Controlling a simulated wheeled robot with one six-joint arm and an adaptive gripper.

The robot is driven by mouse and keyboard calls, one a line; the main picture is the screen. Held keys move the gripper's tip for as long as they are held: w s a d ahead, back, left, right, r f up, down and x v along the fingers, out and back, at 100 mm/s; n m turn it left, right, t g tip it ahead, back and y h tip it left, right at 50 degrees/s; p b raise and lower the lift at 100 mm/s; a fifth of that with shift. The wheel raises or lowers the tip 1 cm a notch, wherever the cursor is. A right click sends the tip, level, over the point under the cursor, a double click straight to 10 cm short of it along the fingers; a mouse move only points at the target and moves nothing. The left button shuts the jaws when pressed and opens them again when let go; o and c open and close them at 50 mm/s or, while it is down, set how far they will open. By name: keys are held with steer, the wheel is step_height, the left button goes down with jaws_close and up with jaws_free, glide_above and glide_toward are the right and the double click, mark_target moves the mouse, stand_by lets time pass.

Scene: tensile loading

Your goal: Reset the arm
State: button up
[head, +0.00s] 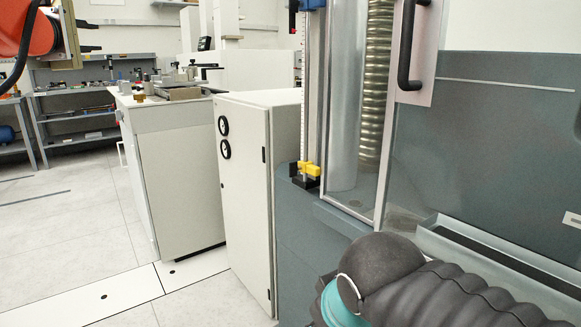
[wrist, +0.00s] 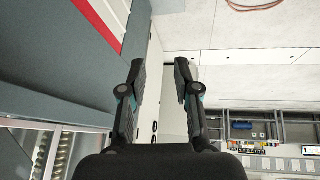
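My gripper (wrist: 161,72) shows in the wrist view with its two dark fingers apart and nothing between them. It hangs in free space, with the floor and a pale cabinet front behind it. In the head view a part of my arm (head: 385,265), dark grey with a teal ring, fills the lower right. My gripper is outside the head view.
A tall testing machine (head: 500,150) with a clear door and black handle (head: 406,45) stands close on the right. A white cabinet (head: 243,180) and a workbench (head: 180,175) stand left of it. An orange robot part (head: 35,32) is at top left. Floor at left is clear.

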steer(key=s+d+f+m, duration=0.2)
steer(key=d, duration=0.3)
steer(key=s+d+f+m+h, duration=0.1)
steer(key=s+d+f+m, duration=0.1)
steer(key=d, duration=0.3)
steer(key=shift+d+f+m, duration=0.15)
steer(key=shift+f+m, duration=0.4)
steer(key=shift+m, duration=0.15)
